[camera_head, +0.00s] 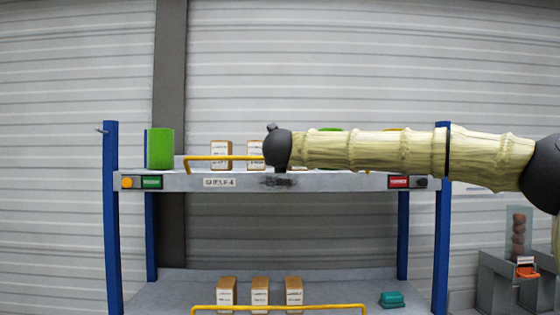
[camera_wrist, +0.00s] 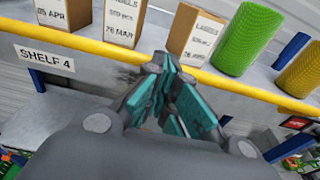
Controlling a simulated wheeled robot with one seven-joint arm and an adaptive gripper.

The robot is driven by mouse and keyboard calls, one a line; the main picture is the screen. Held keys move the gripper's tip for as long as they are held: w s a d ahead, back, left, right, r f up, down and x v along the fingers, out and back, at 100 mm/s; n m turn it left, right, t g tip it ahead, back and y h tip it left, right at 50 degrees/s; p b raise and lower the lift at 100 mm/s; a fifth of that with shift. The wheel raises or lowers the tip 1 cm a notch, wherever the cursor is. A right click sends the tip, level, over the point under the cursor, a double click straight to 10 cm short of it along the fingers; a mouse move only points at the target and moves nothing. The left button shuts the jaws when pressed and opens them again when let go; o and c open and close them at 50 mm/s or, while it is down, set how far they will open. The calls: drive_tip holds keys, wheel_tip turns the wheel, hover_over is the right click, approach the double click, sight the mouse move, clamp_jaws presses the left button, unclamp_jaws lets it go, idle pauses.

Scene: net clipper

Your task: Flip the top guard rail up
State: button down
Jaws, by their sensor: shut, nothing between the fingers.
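The top guard rail is a yellow bar (camera_head: 215,157) along the front of the upper shelf. In the head view its left end bends down to the shelf edge, and my arm hides its right part. In the wrist view the rail (camera_wrist: 90,45) crosses the picture at a slant, behind my fingertips. My gripper (camera_head: 279,181) is low at the shelf's front edge, small and dark. In the wrist view my gripper (camera_wrist: 172,85) shows teal finger pads close together, with nothing held. I cannot tell whether the fingers touch the rail.
Labelled boxes (camera_head: 221,153) and a green roll (camera_head: 160,148) stand on the upper shelf (camera_head: 340,182). Blue posts (camera_head: 111,215) bound the rack. The lower shelf has boxes (camera_head: 260,292), a teal item (camera_head: 391,299) and another yellow rail (camera_head: 215,307).

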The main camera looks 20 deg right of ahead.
drive_tip(key=shift+w+r, duration=0.1)
drive_tip(key=shift+r, duration=0.05)
idle(1.4)
drive_tip(key=f+b+v, duration=0.1)
drive_tip(key=b+v, duration=0.7)
drive_tip(key=v, duration=0.5)
drive_tip(key=shift+f, duration=0.35)
idle(0.3)
